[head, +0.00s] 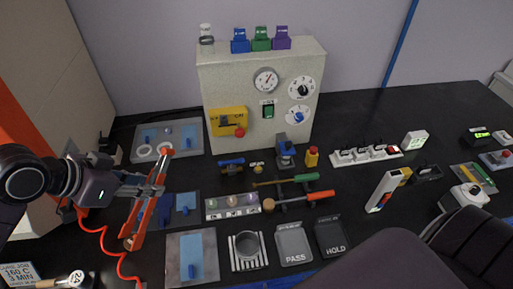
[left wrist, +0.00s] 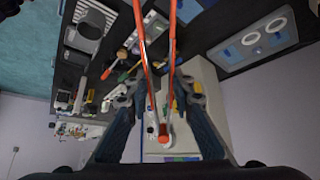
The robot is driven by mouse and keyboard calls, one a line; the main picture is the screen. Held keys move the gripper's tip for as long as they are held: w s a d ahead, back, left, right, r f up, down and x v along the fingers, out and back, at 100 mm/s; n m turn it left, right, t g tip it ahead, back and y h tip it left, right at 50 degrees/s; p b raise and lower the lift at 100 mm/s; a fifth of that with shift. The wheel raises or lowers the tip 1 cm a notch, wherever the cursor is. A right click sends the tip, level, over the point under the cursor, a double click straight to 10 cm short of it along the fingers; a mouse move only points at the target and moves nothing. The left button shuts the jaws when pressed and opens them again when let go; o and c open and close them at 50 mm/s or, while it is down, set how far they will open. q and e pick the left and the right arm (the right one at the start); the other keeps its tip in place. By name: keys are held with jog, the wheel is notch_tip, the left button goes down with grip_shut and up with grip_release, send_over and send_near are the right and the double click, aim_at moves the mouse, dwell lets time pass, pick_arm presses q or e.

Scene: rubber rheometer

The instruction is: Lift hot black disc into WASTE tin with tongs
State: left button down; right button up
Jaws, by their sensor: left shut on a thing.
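My left gripper (head: 150,188) is shut on orange-red tongs (head: 139,222), held above the left part of the bench. In the left wrist view, the two tong arms (left wrist: 141,40) run up between my gripper (left wrist: 160,97) fingers and are spread apart; they meet at a round end (left wrist: 163,133). I see nothing between the tong arms. A grey open cylinder (head: 249,244) stands on a white ribbed plate at the front middle; I read no WASTE label on it. I cannot make out the black disc. My right gripper is not in view.
A beige machine (head: 235,150) with dials stands at the back. PASS (head: 294,246) and HOLD (head: 332,238) trays lie right of the cylinder. A screwdriver-like tool with a red handle (head: 306,197) lies behind them. A tray with two white rings (head: 165,150) is at back left. A red cable (head: 104,240) crosses the front left.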

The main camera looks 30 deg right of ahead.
pick_arm(q)
jog(key=a+r+n+t+y+b, duration=0.2)
jog(key=a+r+n+y+b, duration=0.1)
jog(key=a+n, duration=0.3)
jog(key=a+r+n+t+y+b, duration=0.2)
jog(key=a+r+n, duration=0.3)
jog(key=a, duration=0.5)
jog(key=shift+w+r+n+y+b, duration=0.35)
jog(key=shift+n+y+b, duration=0.3)
jog(key=shift+n+y, duration=0.4)
pick_arm(e)
notch_tip(320, 180, down, 7)
jog(key=shift+a, duration=0.1)
jog(key=shift+c, duration=0.4)
